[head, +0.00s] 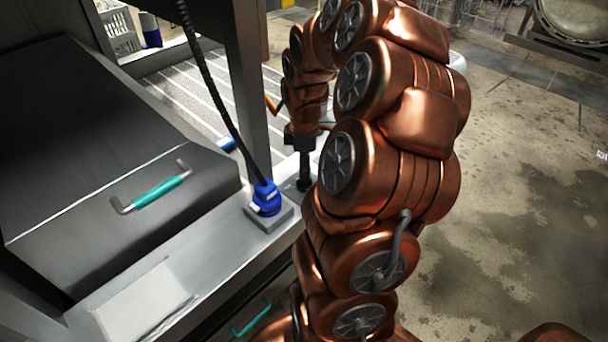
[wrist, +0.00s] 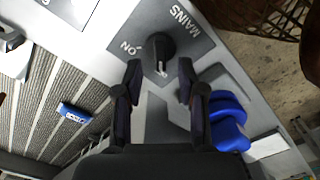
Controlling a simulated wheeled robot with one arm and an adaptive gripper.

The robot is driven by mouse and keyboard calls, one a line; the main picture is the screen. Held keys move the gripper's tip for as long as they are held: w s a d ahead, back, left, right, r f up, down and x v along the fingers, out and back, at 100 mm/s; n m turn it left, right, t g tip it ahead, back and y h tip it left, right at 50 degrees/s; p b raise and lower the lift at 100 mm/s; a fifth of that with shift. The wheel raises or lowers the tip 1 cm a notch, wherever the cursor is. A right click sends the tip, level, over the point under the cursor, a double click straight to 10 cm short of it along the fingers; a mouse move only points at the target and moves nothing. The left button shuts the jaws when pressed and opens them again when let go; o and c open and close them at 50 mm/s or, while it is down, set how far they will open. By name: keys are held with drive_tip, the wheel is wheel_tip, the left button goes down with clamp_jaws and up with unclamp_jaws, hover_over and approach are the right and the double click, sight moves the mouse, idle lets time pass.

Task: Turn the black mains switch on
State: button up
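The black mains switch (wrist: 160,46) is a round knob on a grey plate (wrist: 190,42) in the wrist view. The plate reads MAINS, with ON printed to the left of the knob. A small pale mark shows at the knob's lower edge, on the side toward my gripper; I cannot tell its exact setting. My gripper (wrist: 160,80) is open and empty, its two fingertips apart on either side just below the knob in the picture. I cannot tell whether they touch it. In the head view my gripper (head: 304,183) points down at the ledge, and the switch cannot be made out.
A blue plug (head: 266,198) with a black cable stands on the ledge beside my gripper; it also shows in the wrist view (wrist: 227,120). A steel post (head: 250,90) rises close by. A lid with a green handle (head: 155,190) is at left. A slatted conveyor (head: 200,90) lies behind.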

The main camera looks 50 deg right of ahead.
sight(304, 183)
drive_tip(key=shift+f, duration=1.85)
clamp_jaws()
